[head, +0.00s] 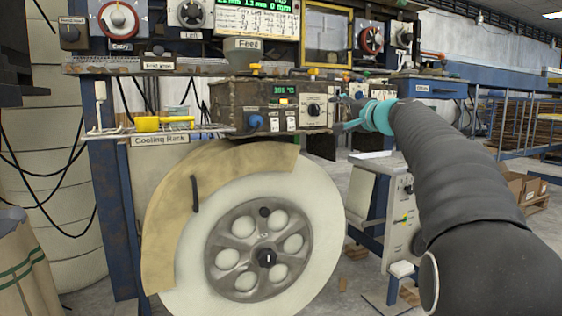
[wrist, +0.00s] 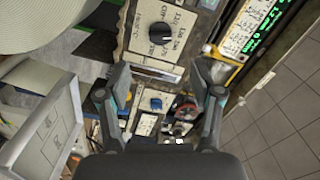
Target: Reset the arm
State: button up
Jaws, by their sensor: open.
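My arm reaches in from the lower right in the head view. My gripper (head: 345,112) is beside the right end of the control box (head: 240,104), which has a green temperature display and a black knob (head: 314,110). In the wrist view my gripper (wrist: 160,80) has its two fingers spread well apart with nothing between them. The black knob (wrist: 160,33) shows beyond the fingertips there. From these views I cannot tell whether a fingertip touches the box.
A large pale wheel (head: 325,205) stands below the box. A cooling rack (head: 160,130) with a yellow scoop (head: 147,124) is at left. A white cabinet (head: 398,225) stands under my arm. Floor shows at right.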

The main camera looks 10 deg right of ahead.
notch_tip(320, 180, down, 11)
jog(key=n+g, duration=0.1)
jog(key=g, duration=0.2)
jog(key=s+a+f+n+g+h+p, duration=0.2)
jog(key=s+a+f+g, duration=0.25)
jog(key=s+f, duration=0.65)
jog(key=s+a+f+n+g+h+p, duration=0.1)
jog(key=s+a+f+n+g+p, duration=0.15)
jog(key=s, duration=0.75)
jog(key=s+a+f+n+g+h+p, duration=0.15)
jog(key=s+f, duration=0.25)
jog(key=s, duration=0.6)
jog(key=s+a+f+n+g+h+p, duration=0.1)
jog(key=s+a+f+n+p, duration=0.25)
jog(key=s, duration=0.65)
jog(key=shift+n+t+y, duration=0.25)
jog(key=shift+t+y, duration=0.1)
jog(key=shift+y, duration=0.1)
jog(key=shift+s+a+r+p, duration=0.3)
jog(key=shift+s+a+r, duration=0.1)
jog(key=shift+s+r, duration=0.3)
jog(key=shift+s+a+r+p, duration=0.25)
jog(key=shift+s+a+r, duration=0.2)
jog(key=shift+r, duration=0.3)
